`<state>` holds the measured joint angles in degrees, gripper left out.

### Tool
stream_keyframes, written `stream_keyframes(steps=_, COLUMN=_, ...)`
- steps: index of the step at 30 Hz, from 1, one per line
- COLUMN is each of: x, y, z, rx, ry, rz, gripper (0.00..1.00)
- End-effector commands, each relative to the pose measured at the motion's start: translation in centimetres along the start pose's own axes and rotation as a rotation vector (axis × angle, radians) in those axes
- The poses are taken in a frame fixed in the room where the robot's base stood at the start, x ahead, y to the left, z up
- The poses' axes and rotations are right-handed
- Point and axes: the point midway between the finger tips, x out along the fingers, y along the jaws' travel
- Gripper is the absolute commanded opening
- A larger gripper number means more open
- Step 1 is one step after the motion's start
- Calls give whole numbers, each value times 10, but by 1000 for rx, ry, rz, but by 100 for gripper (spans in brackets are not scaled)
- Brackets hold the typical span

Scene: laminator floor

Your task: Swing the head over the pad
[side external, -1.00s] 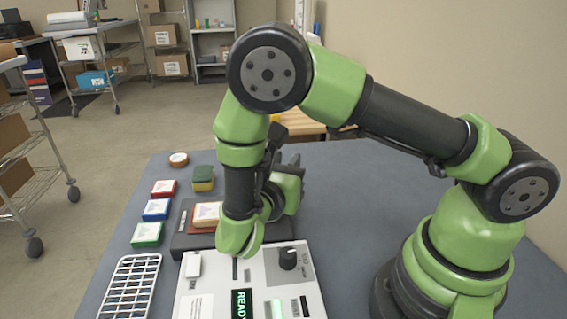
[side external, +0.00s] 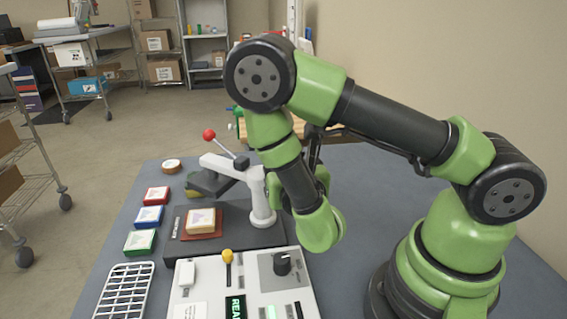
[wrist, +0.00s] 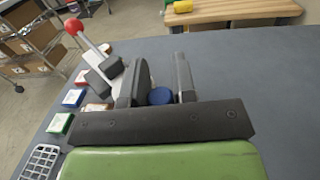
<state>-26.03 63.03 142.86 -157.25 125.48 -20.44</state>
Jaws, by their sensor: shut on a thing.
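The press head is a white arm (side external: 232,165) with a dark plate (side external: 208,183) under it and a red-ball lever (side external: 210,135). It sits on a white post (side external: 260,195), and its plate is out beyond the pad in the side view. The cream-topped pad (side external: 201,220) on a reddish base is uncovered on the dark bed (side external: 240,222). In the wrist view, my gripper (wrist: 160,75) has its two dark fingers either side of a blue round knob (wrist: 160,96) and is shut on it. In the side view, my wrist hides the fingers, right of the post.
A control panel (side external: 212,272) with a yellow-knobbed lever (side external: 227,257) stands in front. Red, blue and green blocks (side external: 149,216) and a white rack (side external: 122,290) line the left. A round brown item (side external: 171,166) lies behind.

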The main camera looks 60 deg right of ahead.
Motion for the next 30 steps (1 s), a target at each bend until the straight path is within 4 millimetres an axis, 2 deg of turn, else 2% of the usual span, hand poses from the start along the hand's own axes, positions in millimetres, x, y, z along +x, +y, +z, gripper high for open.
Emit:
stream_keyframes(steps=17, x=2, y=-1, z=1, rx=1, ry=-4, rz=24, gripper=0)
stream_keyframes(steps=18, x=2, y=-1, z=1, rx=1, ry=-4, rz=23, gripper=34)
stream_keyframes(steps=20, x=2, y=-1, z=1, rx=1, ry=-4, rz=24, gripper=48)
stream_keyframes(steps=21, x=2, y=-1, z=0, rx=0, ry=-3, rz=24, gripper=50)
stream_keyframes(steps=26, x=2, y=-1, z=0, rx=0, ry=-3, rz=25, gripper=50)
stream_keyframes(steps=30, x=2, y=0, z=3, rx=16, ry=-13, rz=13, gripper=20)
